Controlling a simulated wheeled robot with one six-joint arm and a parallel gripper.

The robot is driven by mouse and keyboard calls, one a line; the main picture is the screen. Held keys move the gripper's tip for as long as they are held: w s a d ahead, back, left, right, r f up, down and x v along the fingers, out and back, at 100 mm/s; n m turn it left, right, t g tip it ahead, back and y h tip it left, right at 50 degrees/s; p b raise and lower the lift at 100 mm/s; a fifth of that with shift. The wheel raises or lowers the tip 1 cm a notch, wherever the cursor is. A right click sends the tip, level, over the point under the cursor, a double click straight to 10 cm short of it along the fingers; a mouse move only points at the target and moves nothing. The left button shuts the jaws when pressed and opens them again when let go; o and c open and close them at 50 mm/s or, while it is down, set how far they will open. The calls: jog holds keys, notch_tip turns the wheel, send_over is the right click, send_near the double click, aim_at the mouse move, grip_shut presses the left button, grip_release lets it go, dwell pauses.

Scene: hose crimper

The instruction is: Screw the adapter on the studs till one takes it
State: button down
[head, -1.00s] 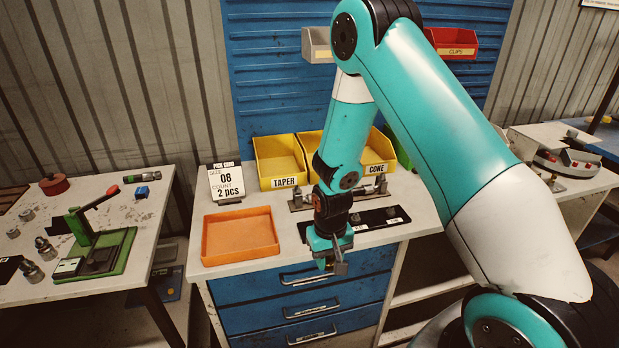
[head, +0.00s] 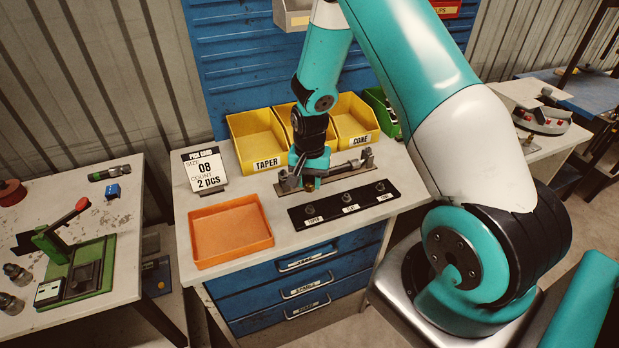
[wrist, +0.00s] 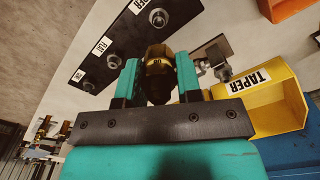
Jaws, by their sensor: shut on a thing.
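My gripper (head: 307,183) is shut on a brass-and-black adapter, which shows between the fingers in the wrist view (wrist: 158,72). In the head view the gripper hangs behind the left end of a black stud plate (head: 328,207). The plate carries three studs: left (head: 309,209), middle (head: 345,197) and right (head: 380,186), each with a white label. In the wrist view, the studs (wrist: 158,18), (wrist: 113,62) and (wrist: 88,87) lie beyond and left of the adapter. The adapter is apart from them; its far end is hard to make out.
A metal holder with a fitting (head: 352,166) stands behind the plate, close to my gripper. Yellow bins (head: 258,143), including TAPER and CONE, line the back. An orange tray (head: 231,236) and a card reading size 08, 2 pcs (head: 206,171) are on the left.

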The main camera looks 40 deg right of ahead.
aim_at(310, 206)
jog(key=shift+f+b, duration=2.1)
jog(key=shift+f, duration=0.8)
jog(key=shift+f+b, duration=0.55)
jog(key=shift+f, duration=0.15)
